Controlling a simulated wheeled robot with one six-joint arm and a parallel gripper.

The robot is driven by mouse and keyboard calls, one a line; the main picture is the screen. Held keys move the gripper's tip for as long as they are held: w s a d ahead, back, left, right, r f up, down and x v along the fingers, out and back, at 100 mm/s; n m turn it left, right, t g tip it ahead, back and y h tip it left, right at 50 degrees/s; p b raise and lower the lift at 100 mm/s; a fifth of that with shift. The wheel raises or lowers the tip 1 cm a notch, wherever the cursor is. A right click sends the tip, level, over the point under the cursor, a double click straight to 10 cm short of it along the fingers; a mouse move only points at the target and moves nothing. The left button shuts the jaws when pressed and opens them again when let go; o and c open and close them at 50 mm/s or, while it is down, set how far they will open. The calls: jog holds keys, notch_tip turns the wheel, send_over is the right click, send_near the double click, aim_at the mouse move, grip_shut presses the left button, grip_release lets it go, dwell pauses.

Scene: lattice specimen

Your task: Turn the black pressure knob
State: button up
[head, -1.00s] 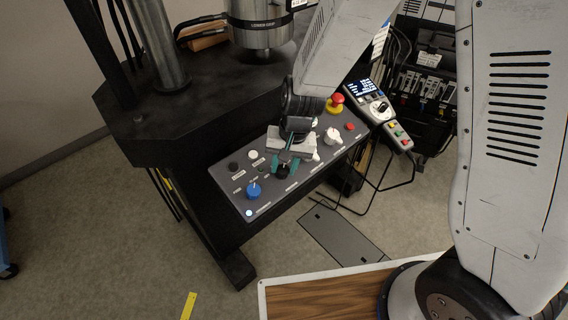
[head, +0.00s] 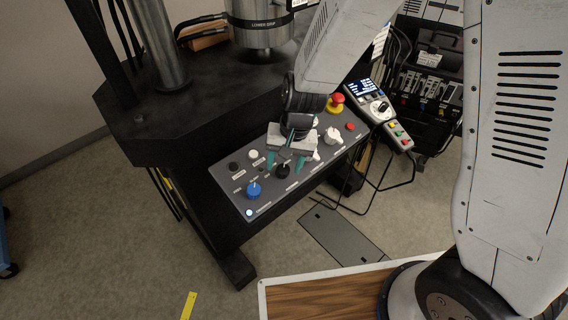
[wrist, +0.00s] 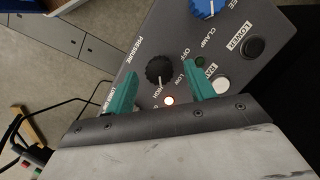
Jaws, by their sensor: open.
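In the head view the knob (head: 283,171) shows just in front of my gripper (head: 284,163). I cannot tell whether the fingertips reach down to knob height.
A blue knob (head: 254,190) and black and white buttons are left of the pressure knob. A white knob (head: 333,136) and red emergency button (head: 335,104) are to the right. The black machine table (head: 150,130) stands behind.

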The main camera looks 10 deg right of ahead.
jog(key=r, duration=0.4)
jog(key=d+r, duration=0.1)
jog(key=r, duration=0.2)
jog(key=shift+w+d, duration=0.1)
jog(key=shift+w, duration=0.05)
jog(key=shift+f, duration=0.1)
jog(key=s+d+r+n+t+h, duration=0.1)
jog(key=s+d+r+h, duration=0.1)
jog(key=s+d+r, duration=1.7)
jog(key=shift+s+r+n+t, duration=0.2)
jog(key=shift+s+n+t, duration=0.15)
jog(key=shift+n+t, duration=0.05)
